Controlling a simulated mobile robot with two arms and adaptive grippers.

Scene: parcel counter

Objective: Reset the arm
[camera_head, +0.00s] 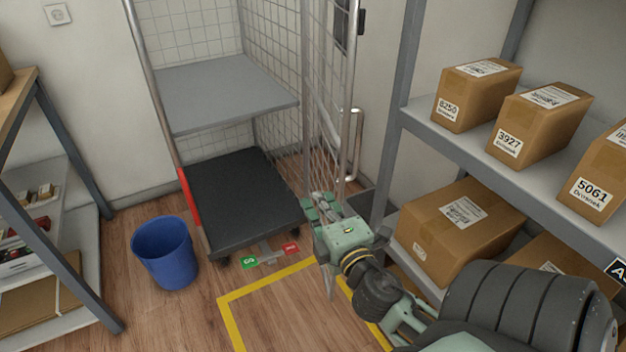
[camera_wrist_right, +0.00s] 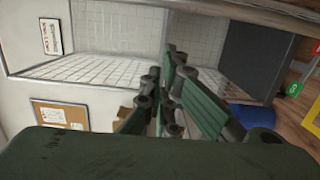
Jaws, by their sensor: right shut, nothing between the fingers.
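My right gripper (camera_head: 322,205) is in the lower middle of the head view, its arm coming in from the lower right. It is in front of the roll cage's right side and left of the parcel shelf. Its green fingers also show in the right wrist view (camera_wrist_right: 168,110), shut with nothing between them. It is held in the air, and nothing is seen touching it. My left gripper is not in view.
The roll cage (camera_head: 230,95) has a grey shelf and a black base (camera_head: 245,205). A blue bin (camera_head: 165,255) stands left of it. Several labelled boxes (camera_head: 470,90) sit on the shelving (camera_head: 450,140) at right. Floor inside the yellow marking (camera_head: 228,300) looks clear.

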